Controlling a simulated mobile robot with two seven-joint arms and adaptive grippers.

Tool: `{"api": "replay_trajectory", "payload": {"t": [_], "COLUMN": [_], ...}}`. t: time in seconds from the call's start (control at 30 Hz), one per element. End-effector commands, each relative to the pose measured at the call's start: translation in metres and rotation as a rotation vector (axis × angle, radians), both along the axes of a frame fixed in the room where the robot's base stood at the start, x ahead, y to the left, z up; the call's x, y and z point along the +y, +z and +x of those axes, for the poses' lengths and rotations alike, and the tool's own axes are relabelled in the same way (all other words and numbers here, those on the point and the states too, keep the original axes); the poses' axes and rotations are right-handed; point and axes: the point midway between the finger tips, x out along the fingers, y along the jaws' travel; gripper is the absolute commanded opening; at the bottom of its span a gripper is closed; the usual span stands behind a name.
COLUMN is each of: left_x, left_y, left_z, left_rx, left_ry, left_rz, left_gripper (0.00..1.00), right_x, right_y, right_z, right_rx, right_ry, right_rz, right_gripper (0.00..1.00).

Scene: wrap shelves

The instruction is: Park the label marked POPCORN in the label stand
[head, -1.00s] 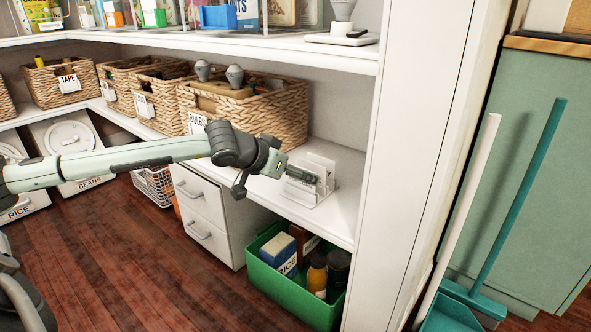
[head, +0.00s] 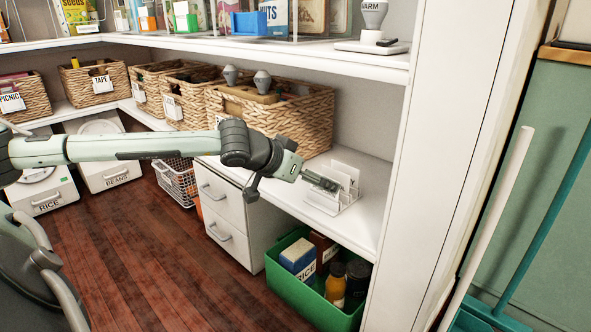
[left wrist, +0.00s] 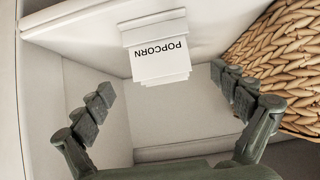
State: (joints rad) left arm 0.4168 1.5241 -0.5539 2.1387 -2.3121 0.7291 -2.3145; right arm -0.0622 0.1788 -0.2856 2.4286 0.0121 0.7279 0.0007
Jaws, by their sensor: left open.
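The label marked POPCORN (left wrist: 160,62) is a white card that shows upside down in the left wrist view. It appears to be in the white label stand (left wrist: 152,27), with white layered edges just below the card. In the head view the label stand (head: 348,202) is on the white shelf near its right end, partly hidden by my left gripper (head: 322,182). My left gripper (left wrist: 160,90) is open, with its fingers apart on either side of the card and nothing held. My right gripper is not in view.
Woven baskets (head: 300,122) stand on the shelf behind, one close to the left gripper's side. The upper shelf (head: 330,58) runs overhead, and a white upright panel (head: 445,150) closes the right. A green crate (head: 290,290) with groceries is below on the floor.

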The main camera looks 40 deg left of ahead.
Motion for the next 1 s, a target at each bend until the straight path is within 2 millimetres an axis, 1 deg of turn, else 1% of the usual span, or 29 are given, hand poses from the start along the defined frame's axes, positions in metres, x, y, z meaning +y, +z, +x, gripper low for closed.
{"api": "replay_trajectory", "payload": {"t": [0.03, 0.2, 0.4, 0.5, 0.7, 1.0], "left_x": [0.003, 0.004, 0.005, 0.006, 0.006, 0.005], "left_y": [0.006, 0.024, 0.041, 0.046, 0.051, 0.051], "left_z": [-0.008, -0.030, -0.052, -0.060, -0.067, -0.068], "left_rx": [0.000, -0.001, 0.000, 0.000, 0.000, 0.000], "left_ry": [0.001, 0.001, 0.000, 0.000, 0.001, 0.001], "left_rz": [0.008, 0.009, 0.005, 0.005, -0.001, -0.002], "left_gripper": [0.96, 0.96, 0.96, 0.96, 0.96, 0.96], "right_x": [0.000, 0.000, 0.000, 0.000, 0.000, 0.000], "right_y": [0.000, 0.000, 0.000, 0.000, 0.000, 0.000], "right_z": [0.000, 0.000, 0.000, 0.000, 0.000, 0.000], "right_rx": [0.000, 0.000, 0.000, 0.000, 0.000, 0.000], "right_ry": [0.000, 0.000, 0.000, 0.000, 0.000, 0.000], "right_rz": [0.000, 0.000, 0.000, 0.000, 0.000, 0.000], "right_gripper": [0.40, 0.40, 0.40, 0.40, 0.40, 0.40]}}
